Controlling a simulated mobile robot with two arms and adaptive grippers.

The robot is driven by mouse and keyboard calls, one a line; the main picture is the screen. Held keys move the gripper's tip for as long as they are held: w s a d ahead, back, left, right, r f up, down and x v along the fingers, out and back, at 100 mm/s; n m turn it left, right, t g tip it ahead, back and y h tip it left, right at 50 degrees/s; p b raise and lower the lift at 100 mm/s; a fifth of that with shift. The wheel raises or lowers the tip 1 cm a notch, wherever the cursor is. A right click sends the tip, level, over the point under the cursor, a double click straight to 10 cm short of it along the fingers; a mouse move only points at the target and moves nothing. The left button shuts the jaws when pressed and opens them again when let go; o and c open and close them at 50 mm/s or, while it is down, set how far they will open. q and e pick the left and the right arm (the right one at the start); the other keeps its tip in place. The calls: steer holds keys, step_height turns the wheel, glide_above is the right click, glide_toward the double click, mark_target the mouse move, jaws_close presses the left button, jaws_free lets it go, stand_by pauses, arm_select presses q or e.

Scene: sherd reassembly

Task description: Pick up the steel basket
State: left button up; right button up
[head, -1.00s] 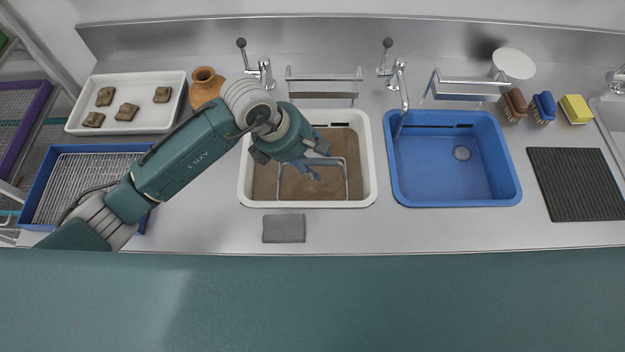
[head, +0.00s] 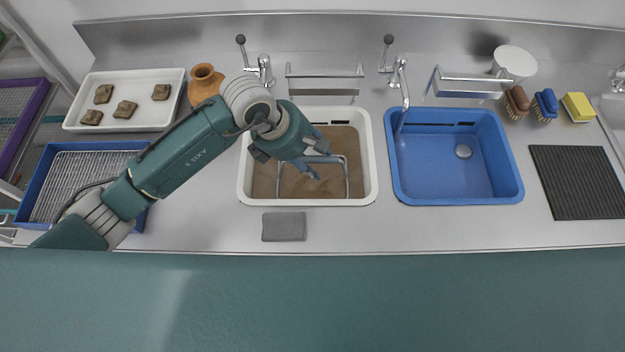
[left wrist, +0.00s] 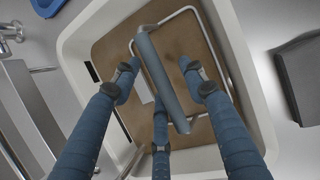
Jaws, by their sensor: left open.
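The steel basket's wire handle (head: 347,178) stands up out of the murky brown water in the white-rimmed sink, and the rest of the basket is hidden. In the left wrist view the handle has a blue-grey grip tube (left wrist: 166,82) on a bent steel wire frame. My left gripper (head: 312,158) is over this sink, pointing down at the handle. In the left wrist view its three blue fingers (left wrist: 158,84) are spread around the grip tube, open; whether any touches it I cannot tell. My right gripper is not in view.
The white sink's rim (head: 370,190) surrounds the handle. A blue sink (head: 440,175) is on its right. A grey cloth (head: 284,227) lies in front, a clay pot (head: 205,84) behind left, and a white tray (head: 138,76) with several sherds farther left. Taps (head: 263,70) stand behind.

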arm_select(q)
jaws_close()
steer(key=shift+r, duration=0.1)
